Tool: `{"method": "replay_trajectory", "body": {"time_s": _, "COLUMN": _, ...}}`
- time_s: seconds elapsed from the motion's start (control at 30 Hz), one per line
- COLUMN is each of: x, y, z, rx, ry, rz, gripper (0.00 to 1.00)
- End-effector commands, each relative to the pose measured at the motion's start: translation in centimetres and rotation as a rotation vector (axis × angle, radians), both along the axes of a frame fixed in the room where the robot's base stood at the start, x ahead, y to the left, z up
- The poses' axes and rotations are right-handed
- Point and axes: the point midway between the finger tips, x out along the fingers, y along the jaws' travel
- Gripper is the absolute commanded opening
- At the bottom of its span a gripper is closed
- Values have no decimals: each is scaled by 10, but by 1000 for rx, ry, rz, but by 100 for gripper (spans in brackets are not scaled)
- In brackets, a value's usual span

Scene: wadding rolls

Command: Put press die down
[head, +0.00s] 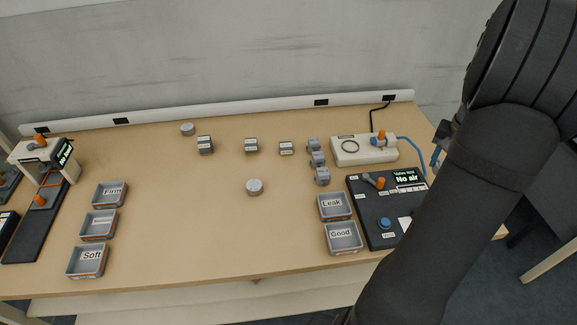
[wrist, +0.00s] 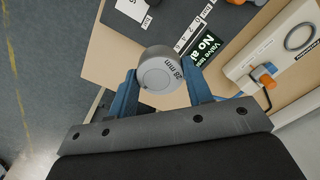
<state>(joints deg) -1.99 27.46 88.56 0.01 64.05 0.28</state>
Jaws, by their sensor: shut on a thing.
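My gripper (wrist: 160,84) is shut on a grey metal cylinder, the press die (wrist: 160,72), marked "28 mm". Its blue fingers sit on either side of the die. In the wrist view the die is in front of the bench's right edge and the dark valve test panel, with floor visible to the left. In the head view my arm covers most of the gripper, and the die cannot be made out. Two similar grey cylinders stand on the bench: one near the middle (head: 254,187) and one at the back (head: 187,129).
The dark valve test panel (head: 362,225) reads "No air" and has a blue button. Leak (head: 335,218) and Good (head: 343,252) trays stand left of it. A white fixture (head: 340,158) is behind. Soft (head: 88,274) and Firm trays are at left. The middle bench is mostly clear.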

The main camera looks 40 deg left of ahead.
Motion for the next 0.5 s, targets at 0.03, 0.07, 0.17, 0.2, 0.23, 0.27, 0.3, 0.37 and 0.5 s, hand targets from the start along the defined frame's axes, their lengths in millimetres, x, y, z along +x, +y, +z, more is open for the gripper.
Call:
{"method": "replay_trajectory", "body": {"time_s": 0.03, "x": 1, "y": 11, "z": 0, "rx": 0, "ry": -2, "rz": 19, "gripper": 13}}
{"method": "replay_trajectory", "body": {"time_s": 0.07, "x": 1, "y": 17, "z": 0, "rx": 0, "ry": -2, "rz": 28, "gripper": 13}}
{"method": "replay_trajectory", "body": {"time_s": 0.17, "x": 0, "y": 40, "z": 0, "rx": 0, "ry": -2, "rz": 68, "gripper": 13}}
{"method": "replay_trajectory", "body": {"time_s": 0.2, "x": -1, "y": 50, "z": 0, "rx": 0, "ry": -2, "rz": 86, "gripper": 13}}
{"method": "replay_trajectory", "body": {"time_s": 0.23, "x": -2, "y": 59, "z": 0, "rx": 0, "ry": -2, "rz": 101, "gripper": 13}}
{"method": "replay_trajectory", "body": {"time_s": 0.27, "x": -3, "y": 69, "z": 0, "rx": 0, "ry": -2, "rz": 117, "gripper": 13}}
{"method": "replay_trajectory", "body": {"time_s": 0.3, "x": -5, "y": 83, "z": 0, "rx": 0, "ry": -2, "rz": 141, "gripper": 13}}
{"method": "replay_trajectory", "body": {"time_s": 0.37, "x": -8, "y": 105, "z": 0, "rx": 0, "ry": -1, "rz": 177, "gripper": 13}}
{"method": "replay_trajectory", "body": {"time_s": 0.5, "x": -22, "y": 161, "z": 0, "rx": 0, "ry": -2, "rz": 274, "gripper": 13}}
